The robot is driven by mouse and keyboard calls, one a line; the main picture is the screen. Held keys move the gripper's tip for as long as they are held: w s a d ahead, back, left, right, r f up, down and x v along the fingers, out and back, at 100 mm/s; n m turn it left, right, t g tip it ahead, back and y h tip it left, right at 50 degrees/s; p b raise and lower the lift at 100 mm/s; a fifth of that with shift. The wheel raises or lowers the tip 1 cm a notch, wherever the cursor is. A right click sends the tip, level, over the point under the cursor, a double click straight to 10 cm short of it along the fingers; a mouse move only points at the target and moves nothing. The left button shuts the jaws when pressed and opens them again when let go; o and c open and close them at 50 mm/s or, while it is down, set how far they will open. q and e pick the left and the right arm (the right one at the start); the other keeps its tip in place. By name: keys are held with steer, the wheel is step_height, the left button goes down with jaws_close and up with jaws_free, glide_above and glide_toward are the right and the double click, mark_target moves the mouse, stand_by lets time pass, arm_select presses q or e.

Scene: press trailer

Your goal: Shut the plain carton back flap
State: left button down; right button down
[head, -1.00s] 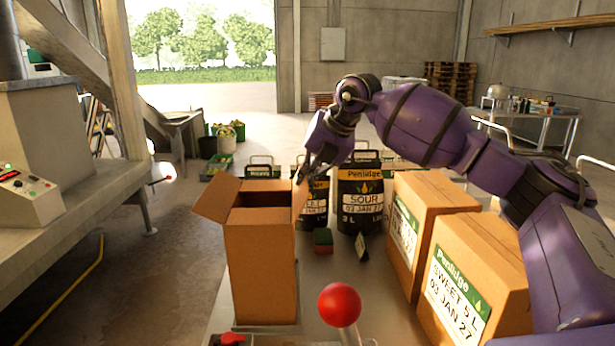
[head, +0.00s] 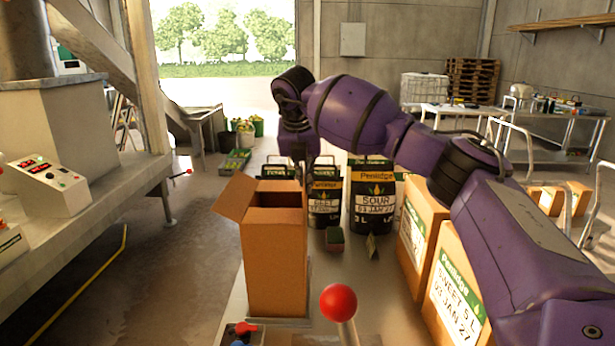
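The plain carton (head: 276,268) stands upright on the bench, its top at least partly open onto a dark inside. Its left flap (head: 236,196) sticks out and up to the left. An orange strip shows along the back of the opening; I cannot tell the back flap's exact angle. My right gripper (head: 299,158) hangs pointing down above and behind the carton's back right corner, seemingly apart from it. Its fingers are dark and small, so their opening is unclear. My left gripper is not in view.
Dark Penlidge pouches (head: 372,200) stand behind and right of the carton. Labelled cartons (head: 458,290) line the right side under my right arm. A red ball knob (head: 338,302) rises in front.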

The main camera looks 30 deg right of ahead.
stand_by(0.3)
steer(key=c, duration=2)
jaws_free()
steer(key=v, duration=1.2)
steer(key=shift+a, duration=0.1)
